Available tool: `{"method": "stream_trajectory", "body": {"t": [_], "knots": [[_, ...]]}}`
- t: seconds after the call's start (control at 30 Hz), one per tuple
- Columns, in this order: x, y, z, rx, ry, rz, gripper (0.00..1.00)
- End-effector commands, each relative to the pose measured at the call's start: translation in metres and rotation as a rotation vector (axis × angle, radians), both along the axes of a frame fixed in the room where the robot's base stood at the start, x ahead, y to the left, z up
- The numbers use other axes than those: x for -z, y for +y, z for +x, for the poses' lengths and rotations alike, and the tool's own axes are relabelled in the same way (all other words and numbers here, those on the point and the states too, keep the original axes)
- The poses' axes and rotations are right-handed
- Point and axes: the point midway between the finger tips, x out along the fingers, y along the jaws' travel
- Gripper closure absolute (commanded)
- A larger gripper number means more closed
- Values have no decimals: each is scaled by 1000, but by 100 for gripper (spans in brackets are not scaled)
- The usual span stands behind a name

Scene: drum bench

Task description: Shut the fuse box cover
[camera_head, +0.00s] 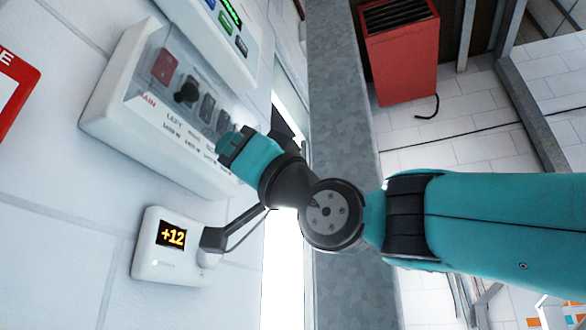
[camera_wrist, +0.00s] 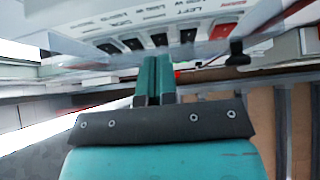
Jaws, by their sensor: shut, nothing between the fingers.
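The fuse box (camera_head: 150,150) is a white box on the wall at the upper left of the head view. A red main switch and several dark switches sit in it above printed labels. Its clear cover (camera_head: 212,80) shows as a hazy pane over the switches, with a dark knob (camera_head: 187,92). I cannot tell if the cover is flush. In the wrist view the fuse box (camera_wrist: 120,18) fills the top, with the knob (camera_wrist: 237,53) right of my fingers. My gripper (camera_wrist: 155,62) is shut and empty, its tips close to the box's switch side; contact is unclear.
A white display unit (camera_head: 150,262) reading +12, with a dark arm on it, is below the fuse box. Another white panel (camera_head: 245,65) with lit buttons is above. A grey metal post (camera_head: 345,110) stands behind my arm, and a red cabinet (camera_head: 402,60) stands farther back.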

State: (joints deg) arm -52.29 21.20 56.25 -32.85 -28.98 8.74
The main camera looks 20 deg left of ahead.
Motion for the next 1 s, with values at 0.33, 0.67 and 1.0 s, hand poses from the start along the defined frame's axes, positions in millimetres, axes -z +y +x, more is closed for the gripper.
{"method": "stream_trajectory", "body": {"t": [0.33, 0.67, 1.0], "knots": [[0, 0, 0, 0, 0, 0, 100], [5, -22, -2, -2, -2, 1, 100], [47, -81, -2, -6, 1, -2, 100]]}}
